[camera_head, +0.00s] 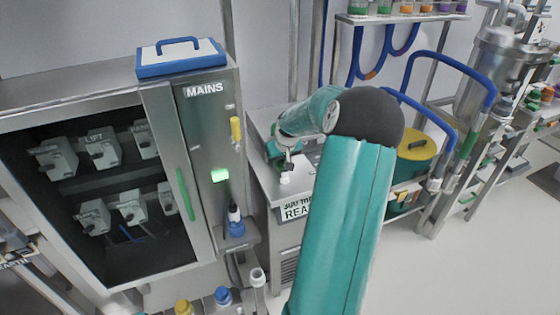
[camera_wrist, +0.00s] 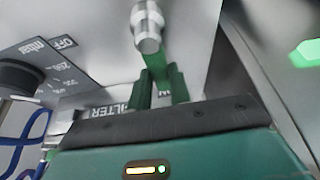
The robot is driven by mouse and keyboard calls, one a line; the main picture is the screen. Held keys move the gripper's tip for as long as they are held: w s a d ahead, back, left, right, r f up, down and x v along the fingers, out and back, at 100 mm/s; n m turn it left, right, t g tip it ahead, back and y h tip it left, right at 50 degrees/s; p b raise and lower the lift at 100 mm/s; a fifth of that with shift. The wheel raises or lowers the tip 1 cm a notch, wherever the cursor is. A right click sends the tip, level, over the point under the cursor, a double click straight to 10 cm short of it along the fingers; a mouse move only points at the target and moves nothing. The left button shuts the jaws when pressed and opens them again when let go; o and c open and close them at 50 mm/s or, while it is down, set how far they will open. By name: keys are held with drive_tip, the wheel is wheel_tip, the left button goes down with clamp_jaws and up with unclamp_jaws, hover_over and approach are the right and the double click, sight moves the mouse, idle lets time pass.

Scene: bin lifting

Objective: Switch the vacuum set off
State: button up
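The vacuum set appears to be the steel bench unit (camera_head: 262,180) with a partly hidden "300 … REA…" sign, right of the MAINS cabinet. In the wrist view, a black dial (camera_wrist: 20,76) stands at the left on a grey panel marked "OFF", "200" and "mbar". My gripper (camera_wrist: 160,78) has two dark green fingers with a gap between them. They are near a metal fitting (camera_wrist: 147,28) and a "FILTER" label (camera_wrist: 122,110). A green piece by the fingertips is unclear. My gripper is apart from the dial. In the head view my arm hides much of the unit.
The MAINS cabinet (camera_head: 212,130) stands left, with a lit green button (camera_head: 219,175) and an open dark interior with several grey switches. A blue-edged case (camera_head: 180,58) lies on top. A blue-railed trolley (camera_head: 440,135) stands right. Open floor (camera_head: 470,260) shows lower right.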

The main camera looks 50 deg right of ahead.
clamp_jaws()
drive_tip(key=shift+s+d+m, duration=0.1)
drive_tip(key=shift+m, duration=0.2)
drive_tip(key=m, duration=0.1)
drive_tip(key=m+h, duration=0.1)
drive_tip(key=m+g, duration=0.1)
drive_tip(key=shift+s+d+m, duration=0.3)
drive_tip(key=shift+s+d, duration=0.05)
drive_tip(key=shift+d, duration=0.05)
drive_tip(key=m, duration=0.1)
drive_tip(key=s+m+g, duration=0.1)
drive_tip(key=m, duration=0.1)
drive_tip(key=m+h, duration=0.1)
drive_tip(key=shift+s+d+m+g, duration=0.25)
drive_tip(key=shift+d+m+g, duration=0.05)
drive_tip(key=shift+d, duration=0.05)
drive_tip(key=m, duration=0.1)
drive_tip(key=s+m+g, duration=0.1)
drive_tip(key=m, duration=0.2)
drive_tip(key=shift+s+m+g, duration=0.3)
drive_tip(key=shift+g, duration=0.1)
drive_tip(key=shift+s+a+m+g, duration=0.1)
drive_tip(key=shift+s+m+g, duration=0.3)
drive_tip(key=shift+m, duration=0.75)
drive_tip(key=shift+s+a+m+g, duration=0.1)
drive_tip(key=shift+s+m+g, duration=0.3)
drive_tip(key=shift+m, duration=0.75)
